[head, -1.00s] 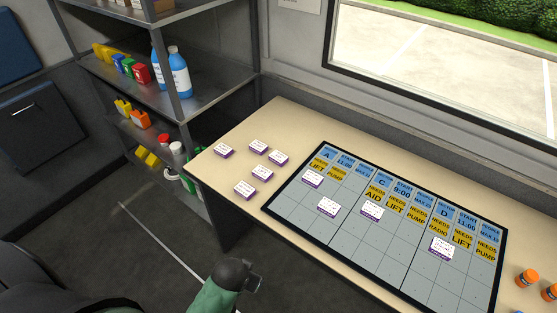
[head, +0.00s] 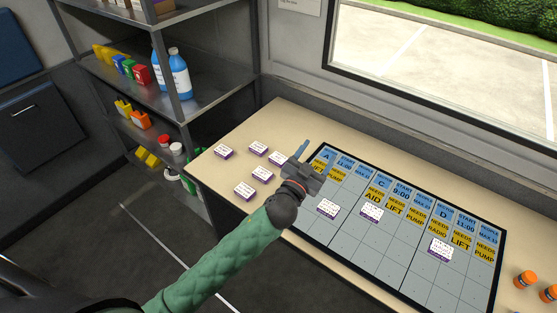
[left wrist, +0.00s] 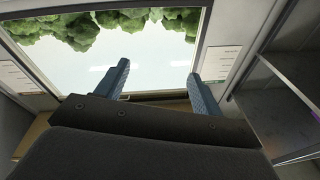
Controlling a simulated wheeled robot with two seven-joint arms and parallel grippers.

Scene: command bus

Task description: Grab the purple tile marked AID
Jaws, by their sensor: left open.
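Several white-topped tiles with purple edges lie on the table left of the board: one at far left (head: 223,151), one at the back (head: 258,147), one near the front (head: 244,190), one in the middle (head: 263,173) and one partly beside my gripper (head: 277,159). More such tiles lie on the board (head: 328,208). Their print is too small to read, so I cannot tell which says AID. My left gripper (head: 318,154) is open and empty above the board's back left corner. In the left wrist view its fingers (left wrist: 157,82) are spread with nothing between. My right gripper is not in view.
The dark-framed board (head: 345,240) with blue and yellow headings covers much of the table (head: 225,170). Orange-capped bottles (head: 527,279) stand at the right. A metal shelf (head: 215,85) with blue bottles is at the left; a window is behind.

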